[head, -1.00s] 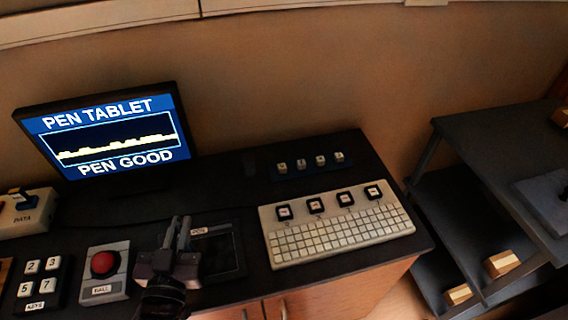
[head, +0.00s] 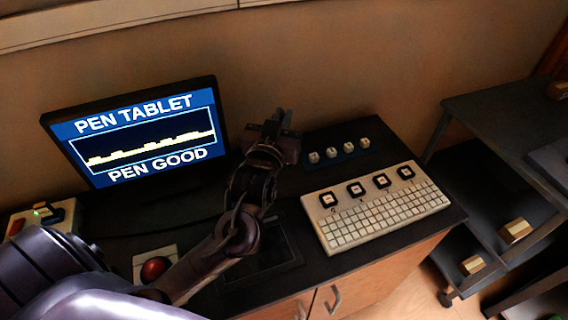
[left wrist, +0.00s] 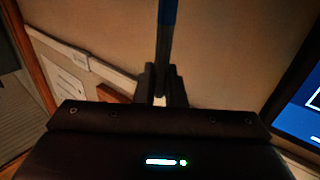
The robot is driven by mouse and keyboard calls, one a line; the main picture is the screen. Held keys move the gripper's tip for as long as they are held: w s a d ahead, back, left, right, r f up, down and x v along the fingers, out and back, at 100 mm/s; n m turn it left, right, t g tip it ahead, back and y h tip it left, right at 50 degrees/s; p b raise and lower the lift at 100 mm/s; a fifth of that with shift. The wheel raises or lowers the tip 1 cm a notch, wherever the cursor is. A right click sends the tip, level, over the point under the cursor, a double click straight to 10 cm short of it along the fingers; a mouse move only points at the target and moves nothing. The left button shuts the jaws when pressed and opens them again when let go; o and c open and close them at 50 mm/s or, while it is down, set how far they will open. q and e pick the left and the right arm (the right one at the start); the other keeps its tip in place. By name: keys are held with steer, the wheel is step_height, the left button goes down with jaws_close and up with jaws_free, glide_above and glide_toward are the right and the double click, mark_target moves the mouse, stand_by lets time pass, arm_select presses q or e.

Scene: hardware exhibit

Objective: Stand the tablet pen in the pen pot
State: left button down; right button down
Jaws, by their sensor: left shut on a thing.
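My left gripper (head: 277,122) is raised over the back of the dark desk, to the right of the monitor. In the left wrist view, its fingers (left wrist: 162,82) are shut on the tablet pen (left wrist: 167,28), a thin dark stick with a blue part that runs up out of the picture. I cannot make out the pen in the head view. I cannot make out the pen pot; the gripper and arm cover part of the back of the desk. My right gripper is not in view.
The monitor (head: 140,130) reads "PEN GOOD". A dark tablet (head: 268,250) lies in front of my arm. A pale keyboard (head: 380,215) and a strip of small keycaps (head: 340,151) lie to the right.

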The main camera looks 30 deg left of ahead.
arm_select(q)
steer(key=w+a+r+n+y, duration=0.1)
steer(key=w+a+r+y, duration=0.15)
steer(key=w+r, duration=0.5)
step_height(320, 180, down, 18)
steer(key=s, duration=0.1)
steer(key=shift+s+a+h, duration=0.2)
steer(key=shift+a+h, duration=0.15)
steer(key=shift+h, duration=0.1)
steer(key=shift+r, duration=0.15)
steer(key=c, duration=1.5)
jaws_free()
